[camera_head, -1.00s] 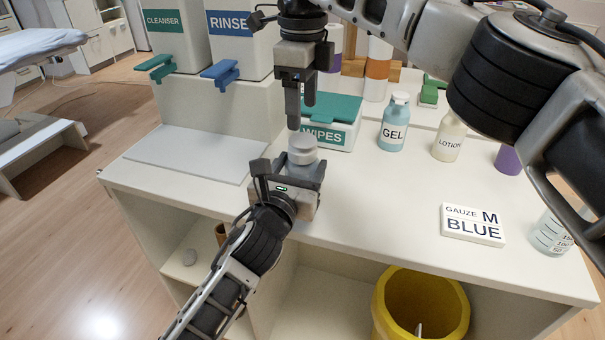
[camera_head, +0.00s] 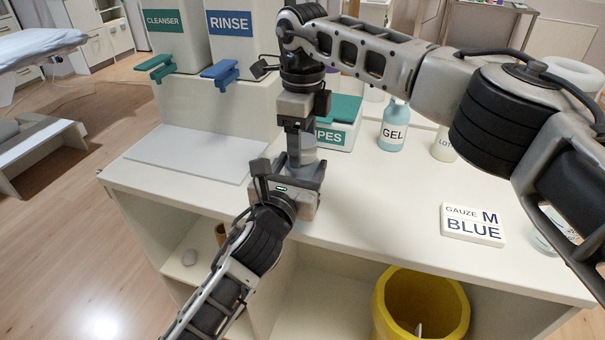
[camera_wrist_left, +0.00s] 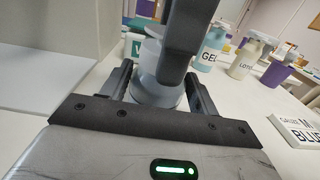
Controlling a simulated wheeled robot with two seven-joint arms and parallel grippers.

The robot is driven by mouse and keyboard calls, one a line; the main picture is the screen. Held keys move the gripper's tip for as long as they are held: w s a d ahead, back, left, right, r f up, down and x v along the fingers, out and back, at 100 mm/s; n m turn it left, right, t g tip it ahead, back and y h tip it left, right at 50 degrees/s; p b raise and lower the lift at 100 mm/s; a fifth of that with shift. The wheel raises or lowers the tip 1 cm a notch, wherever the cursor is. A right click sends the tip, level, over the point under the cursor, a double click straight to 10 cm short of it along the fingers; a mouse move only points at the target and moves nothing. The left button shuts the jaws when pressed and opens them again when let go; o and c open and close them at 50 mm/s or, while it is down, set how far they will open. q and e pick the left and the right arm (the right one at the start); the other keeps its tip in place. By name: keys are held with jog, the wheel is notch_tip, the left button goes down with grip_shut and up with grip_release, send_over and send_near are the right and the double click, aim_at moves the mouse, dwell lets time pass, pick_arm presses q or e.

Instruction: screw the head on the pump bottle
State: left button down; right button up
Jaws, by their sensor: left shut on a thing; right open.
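The grey-white bottle (camera_wrist_left: 153,92) stands upright between the fingers of my left gripper (camera_head: 292,178), which is shut on it near the counter's front edge. Its pale upper part (camera_wrist_left: 150,50) shows in the left wrist view, partly hidden by a dark finger. My right gripper (camera_head: 300,152) points straight down from above, open, with its fingers around or beside the top of the bottle. I cannot tell whether they touch it. The head's seating on the neck is hidden.
A wipes box (camera_head: 340,128), a GEL bottle (camera_head: 393,128) and a LOTION bottle (camera_head: 444,146) stand behind and to the right. A gauze box (camera_head: 473,224) lies at right. A grey mat (camera_head: 190,153) lies at left. A yellow bin (camera_head: 420,305) is below the edge.

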pick_arm(q)
jog(key=shift+f, duration=0.1)
pick_arm(e)
jog(key=shift+f, duration=0.25)
jog(key=c, duration=1.1)
jog(key=o, duration=1.2)
jog(key=shift+c, duration=0.2)
jog(key=shift+r, duration=0.1)
notch_tip(320, 180, up, 12)
